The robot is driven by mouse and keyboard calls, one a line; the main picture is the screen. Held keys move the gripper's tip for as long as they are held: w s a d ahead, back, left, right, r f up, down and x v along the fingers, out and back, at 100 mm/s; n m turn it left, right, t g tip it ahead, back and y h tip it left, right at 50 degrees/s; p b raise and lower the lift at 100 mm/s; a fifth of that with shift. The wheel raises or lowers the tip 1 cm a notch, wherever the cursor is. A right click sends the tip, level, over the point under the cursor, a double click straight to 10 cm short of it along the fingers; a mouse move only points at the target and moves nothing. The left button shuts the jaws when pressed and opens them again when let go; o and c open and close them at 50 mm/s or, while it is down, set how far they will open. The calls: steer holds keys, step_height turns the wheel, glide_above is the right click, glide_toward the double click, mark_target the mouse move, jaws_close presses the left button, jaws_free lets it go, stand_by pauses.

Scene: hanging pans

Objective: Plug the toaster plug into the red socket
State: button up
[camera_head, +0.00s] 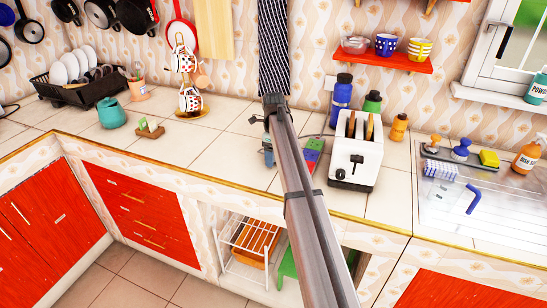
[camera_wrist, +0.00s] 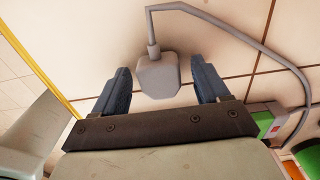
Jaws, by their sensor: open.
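A grey plug (camera_wrist: 158,76) lies on the tiled counter in the wrist view, with its grey cord (camera_wrist: 238,38) looping over to the right. My gripper (camera_head: 268,154) is open, low over the counter. Its two blue fingers stand either side of the plug in the wrist view, with a gap on each side. In the head view my arm hides the plug. A multi-coloured socket block (camera_head: 313,153) with a red part lies right of my gripper, beside the white toaster (camera_head: 357,150). Part of the block shows at the wrist view's lower right (camera_wrist: 272,122).
Blue (camera_head: 341,96) and green (camera_head: 372,103) bottles stand behind the toaster. A mug rack (camera_head: 189,90), a teal pot (camera_head: 111,113) and a dish rack (camera_head: 80,88) stand to the left. The counter's front edge is close to my gripper. Counter left of my gripper is clear.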

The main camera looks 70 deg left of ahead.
steer(key=c, duration=1.1)
steer(key=shift+o, duration=0.2)
steer(key=shift+r, duration=0.1)
step_height(320, 180, up, 10)
steer(key=shift+f, duration=0.1)
steer(key=w+d, duration=0.2)
steer(key=d, duration=0.1)
steer(key=w+d, duration=0.2)
steer(key=d, duration=0.2)
steer(key=w+d, duration=0.3)
steer(key=shift+d+f, duration=0.3)
steer(key=shift+f, duration=0.05)
